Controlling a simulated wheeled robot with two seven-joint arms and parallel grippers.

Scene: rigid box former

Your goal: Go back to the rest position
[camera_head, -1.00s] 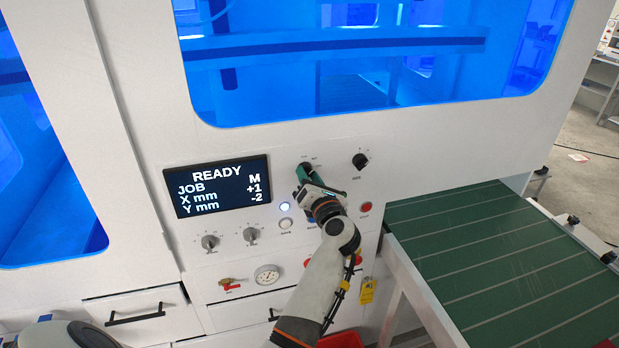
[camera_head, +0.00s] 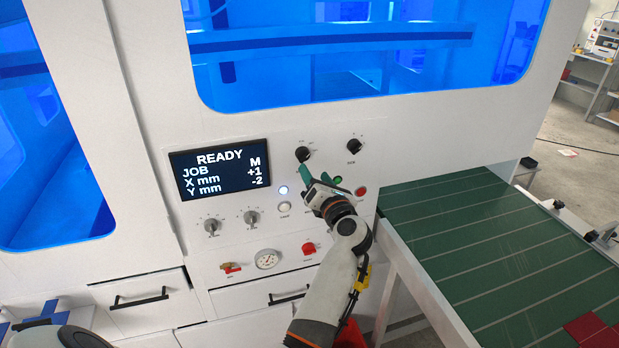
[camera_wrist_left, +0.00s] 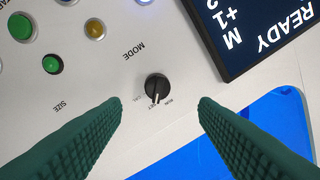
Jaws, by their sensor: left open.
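My left gripper (camera_head: 314,176) is in front of the white control panel, just below the black MODE knob (camera_head: 303,154) in the head view. In the left wrist view, its two green ribbed fingers (camera_wrist_left: 160,102) are spread with nothing between them. The MODE knob (camera_wrist_left: 157,88) shows beyond the fingertips, apart from both fingers. My left arm comes up from the bottom of the head view. My right gripper is not in view.
Another black knob (camera_head: 354,146), a green button (camera_head: 337,180), a red button (camera_head: 361,191) and grey dials (camera_head: 251,217) are around the gripper. A green conveyor (camera_head: 480,240) stands right, with a red piece (camera_head: 585,328).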

